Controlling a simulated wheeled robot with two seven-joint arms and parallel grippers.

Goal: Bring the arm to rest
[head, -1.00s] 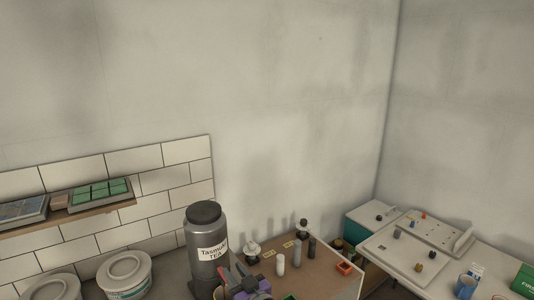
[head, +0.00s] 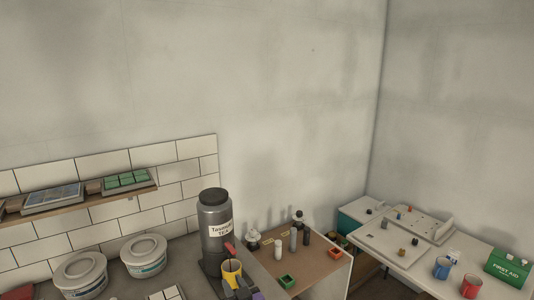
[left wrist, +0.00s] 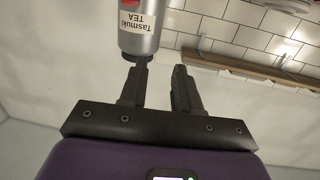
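My left gripper (head: 236,283) shows low in the head view, with its dark fingers in front of a yellow mug (head: 232,268) and a bit of its purple body at the bottom edge. In the left wrist view its two fingers (left wrist: 160,75) stand apart with nothing between them, so it is open and empty. Beyond the fingers there is the grey tea dispenser (left wrist: 138,35), labelled "Tasmuki TEA". The dispenser (head: 213,215) also shows in the head view, behind the mug. My right gripper is in neither view.
Two white lidded tubs (head: 144,256) and a white tile stack (head: 165,294) stand left of the dispenser. A wall shelf (head: 85,202) holds trays, one with green tiles (head: 125,179). A brown-topped table (head: 325,262) with small items and a white table (head: 400,260) are on the right.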

